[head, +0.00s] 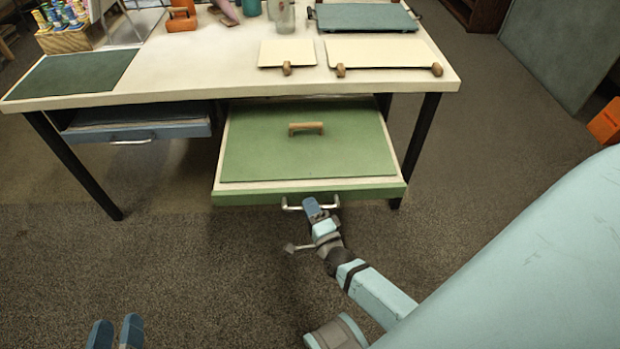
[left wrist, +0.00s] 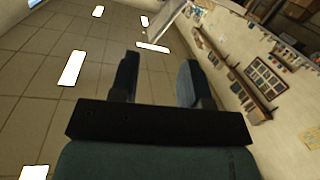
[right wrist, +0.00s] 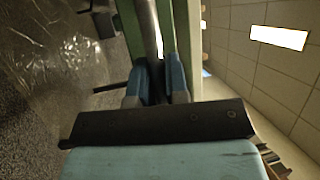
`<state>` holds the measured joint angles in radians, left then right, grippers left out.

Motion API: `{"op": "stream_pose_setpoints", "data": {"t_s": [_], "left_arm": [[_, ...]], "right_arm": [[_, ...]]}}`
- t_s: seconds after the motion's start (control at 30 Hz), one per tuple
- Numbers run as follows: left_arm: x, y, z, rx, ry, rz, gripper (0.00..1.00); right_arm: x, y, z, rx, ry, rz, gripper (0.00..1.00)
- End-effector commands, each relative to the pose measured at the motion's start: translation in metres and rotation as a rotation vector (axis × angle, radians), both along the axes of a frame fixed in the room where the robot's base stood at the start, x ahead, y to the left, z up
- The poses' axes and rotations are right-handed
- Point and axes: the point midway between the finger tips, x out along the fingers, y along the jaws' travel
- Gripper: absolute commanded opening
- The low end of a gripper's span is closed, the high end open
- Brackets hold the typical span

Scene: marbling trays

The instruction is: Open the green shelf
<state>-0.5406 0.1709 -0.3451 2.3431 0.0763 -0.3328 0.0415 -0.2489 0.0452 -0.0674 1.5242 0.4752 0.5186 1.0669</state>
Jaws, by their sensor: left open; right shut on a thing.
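The green shelf (head: 300,150) is a shallow drawer under the white table, pulled well out toward me. A green board with a wooden handle (head: 306,128) lies in it. Its front has a silver bar handle (head: 291,207). My right gripper (head: 316,208) is shut on that handle; in the right wrist view the fingers (right wrist: 157,80) close around the grey bar beside the green front. My left gripper (head: 116,335) is open and empty at the lower left, away from the table. The left wrist view shows its two fingers (left wrist: 160,80) apart, facing the ceiling.
A blue drawer (head: 140,131) sits under the table's left side. The tabletop (head: 200,65) holds cream boards with wooden knobs (head: 388,54), a teal tray (head: 362,17) and bottles. Dark table legs (head: 421,135) flank the drawers. The carpet in front is clear.

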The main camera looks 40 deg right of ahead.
Motion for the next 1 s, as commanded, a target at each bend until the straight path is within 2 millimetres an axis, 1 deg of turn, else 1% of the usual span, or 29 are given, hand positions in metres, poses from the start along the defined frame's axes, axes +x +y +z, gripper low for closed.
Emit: {"op": "stream_pose_setpoints", "data": {"t_s": [0.33,0.37,0.4,0.43,0.73,0.87,1.0], "left_arm": [[0.000,0.000,-0.001,0.002,0.004,0.001,0.43],[0.000,0.000,-0.001,0.002,0.004,0.001,0.43],[0.000,0.000,-0.001,0.002,0.004,0.001,0.43],[0.000,0.000,-0.001,0.002,0.004,0.001,0.43],[0.000,0.000,0.000,0.002,0.004,0.000,0.43],[0.000,0.002,0.003,0.019,0.020,0.001,0.43],[-0.010,0.015,-0.029,0.091,0.155,0.027,0.43]], "right_arm": [[-0.001,0.000,0.000,0.000,-0.001,-0.002,0.00],[-0.001,0.000,0.000,0.000,-0.001,-0.001,0.22],[-0.001,0.000,0.000,0.000,-0.001,-0.001,0.31],[-0.001,0.000,0.000,0.000,-0.001,-0.001,0.38],[-0.001,0.000,0.001,0.000,0.000,-0.001,0.39],[0.000,0.000,0.009,0.000,-0.001,0.000,0.39],[-0.001,0.000,0.026,0.000,-0.001,-0.001,0.39]]}}
